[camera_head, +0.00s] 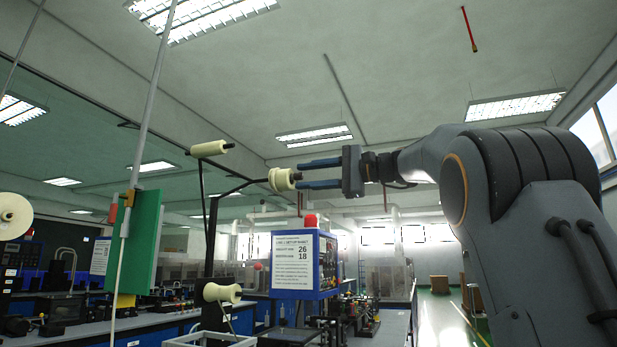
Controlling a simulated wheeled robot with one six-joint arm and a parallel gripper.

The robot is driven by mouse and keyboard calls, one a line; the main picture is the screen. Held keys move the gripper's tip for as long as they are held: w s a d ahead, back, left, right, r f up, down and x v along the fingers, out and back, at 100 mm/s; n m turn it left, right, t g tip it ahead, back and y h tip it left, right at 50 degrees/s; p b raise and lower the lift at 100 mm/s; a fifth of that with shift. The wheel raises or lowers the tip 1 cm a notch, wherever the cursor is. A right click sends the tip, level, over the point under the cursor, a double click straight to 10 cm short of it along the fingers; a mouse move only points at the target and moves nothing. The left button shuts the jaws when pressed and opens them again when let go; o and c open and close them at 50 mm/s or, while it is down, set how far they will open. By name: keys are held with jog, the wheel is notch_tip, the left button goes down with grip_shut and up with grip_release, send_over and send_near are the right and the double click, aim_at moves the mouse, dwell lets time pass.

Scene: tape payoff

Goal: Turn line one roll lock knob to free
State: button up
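My gripper (298,175) is at the end of my arm, to the right of a cream roll (280,180) on a dark bent bracket. Its two blue fingers point left and stand apart, one above the other, with a clear gap between them. A small dark-and-tan end piece (297,176), perhaps the lock knob, sits at the roll's right face, level with the gap at the fingertips. I cannot tell whether the fingers touch it. Its turn position is too small to read.
A blue box with a white line 1 setup sheet (292,261) and a red dome (311,220) stands below the gripper. Other cream rollers (212,148) sit on the dark post. A green panel (141,241) hangs at left on a pale pole. Space above the gripper is clear.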

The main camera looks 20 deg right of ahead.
jog(key=b+v, duration=0.1)
jog(key=v, duration=0.7)
jog(key=shift+a, duration=0.1)
dwell(0.6)
jog(key=w+a+f+m+g+h+p, duration=0.1)
jog(key=w+f+h, duration=0.1)
jog(key=f, duration=0.7)
jog(key=w+a+f+m+h, duration=0.1)
jog(key=w+a+f+h, duration=0.1)
jog(key=f, duration=0.7)
jog(key=s+a+f+n+g+h+p, duration=0.1)
jog(key=s+a+f+g+h, duration=0.15)
jog(key=f, duration=0.85)
jog(key=s+a+f+g+h+p, duration=0.1)
jog(key=s+f+g+h, duration=0.15)
jog(key=f, duration=0.85)
jog(key=s+a+f+n+g+h+p, duration=0.1)
jog(key=s+f+n+g+h, duration=0.3)
jog(key=s+f, duration=2.3)
jog(key=s+n+h+p, duration=0.1)
jog(key=s+n, duration=0.1)
jog(key=n, duration=0.3)
jog(key=shift+s+f+n+g+h, duration=0.2)
jog(key=shift+s+n+g+h, duration=0.1)
jog(key=shift+s+n+h, duration=0.1)
